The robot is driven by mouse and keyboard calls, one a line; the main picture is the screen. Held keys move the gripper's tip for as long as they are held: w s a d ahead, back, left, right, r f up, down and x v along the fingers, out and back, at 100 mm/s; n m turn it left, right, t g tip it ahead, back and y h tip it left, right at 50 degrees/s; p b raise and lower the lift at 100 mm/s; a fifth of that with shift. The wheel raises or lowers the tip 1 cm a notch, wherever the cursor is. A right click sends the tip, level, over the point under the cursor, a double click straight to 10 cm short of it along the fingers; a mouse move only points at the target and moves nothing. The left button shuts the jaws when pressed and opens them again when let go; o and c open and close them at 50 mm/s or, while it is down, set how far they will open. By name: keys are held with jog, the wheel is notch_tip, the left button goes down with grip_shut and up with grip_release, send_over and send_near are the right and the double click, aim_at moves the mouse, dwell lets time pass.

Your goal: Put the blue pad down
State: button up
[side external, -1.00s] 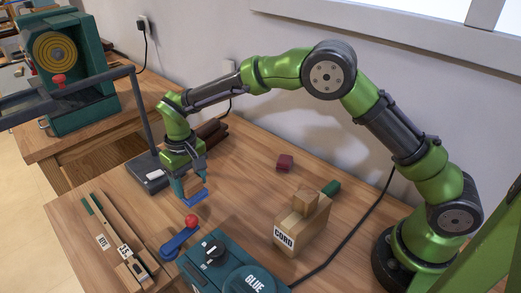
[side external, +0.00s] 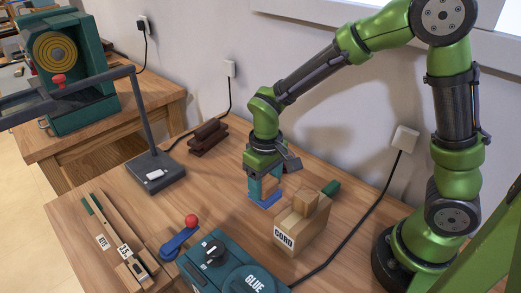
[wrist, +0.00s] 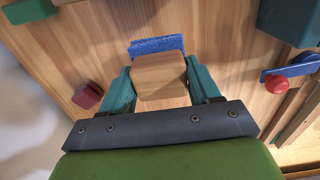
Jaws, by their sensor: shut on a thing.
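The blue pad (side external: 266,202) is a flat blue piece on the underside of a small wooden block (wrist: 160,76). My gripper (side external: 264,187) points down, with its teal fingers closed on either side of this block. In the wrist view the pad (wrist: 157,45) shows as a blue strip just beyond the block, between the fingertips. In the side view the pad is low over the wooden table, left of the wooden CORD block. I cannot tell whether it touches the tabletop.
The wooden CORD block (side external: 300,225) stands close to the right. The teal GLUE box (side external: 235,265) and a blue lever with a red ball (side external: 180,243) are in front. A small dark red block (wrist: 87,96) lies nearby. Bare table lies to the left.

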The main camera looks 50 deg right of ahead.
jog(key=d, duration=0.5)
jog(key=w+a, duration=0.1)
jog(key=w, duration=0.4)
jog(key=w+f, duration=0.1)
jog(key=w, duration=0.4)
jog(key=w+a, duration=0.1)
jog(key=w, duration=0.3)
jog(key=shift+w+a+f, duration=0.2)
jog(key=shift+w+a, duration=0.1)
jog(key=shift+w, duration=0.1)
jog(key=shift+w+f, duration=0.1)
jog(key=shift+f, duration=1.6)
jog(key=shift+f, duration=0.1)
jog(key=o, duration=0.6)
jog(key=shift+f, duration=0.1)
jog(key=o, duration=0.5)
jog(key=shift+c, duration=0.2)
